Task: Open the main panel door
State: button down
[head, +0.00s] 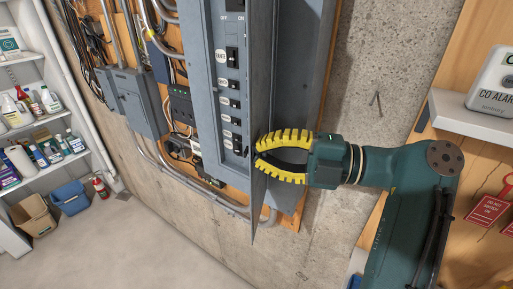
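The main panel (228,60) is a grey metal box on the wall with a column of black breaker switches showing. Its grey door (262,100) stands swung outward from the panel, seen nearly edge-on, with its lower corner pointing down. My gripper (258,157), with yellow ribbed fingers, comes in from the right. Its fingers are apart with a dark gap between them, and the tips overlap the door's edge in the picture. I cannot tell whether they touch the door. Nothing is seen held between them.
Grey boxes (134,100) and conduits sit on the wall at left. Shelves with bottles (40,125), bins (70,197) and a fire extinguisher (101,187) stand at far left. A CO alarm (494,80) rests on a ledge at right. The floor (130,245) is clear.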

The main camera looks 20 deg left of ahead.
dwell(0.3)
jog(key=c, duration=1)
grip_release()
jog(key=shift+c, duration=0.2)
jog(key=d, duration=0.7)
jog(key=shift+w+d, duration=0.25)
jog(key=shift+w, duration=0.1)
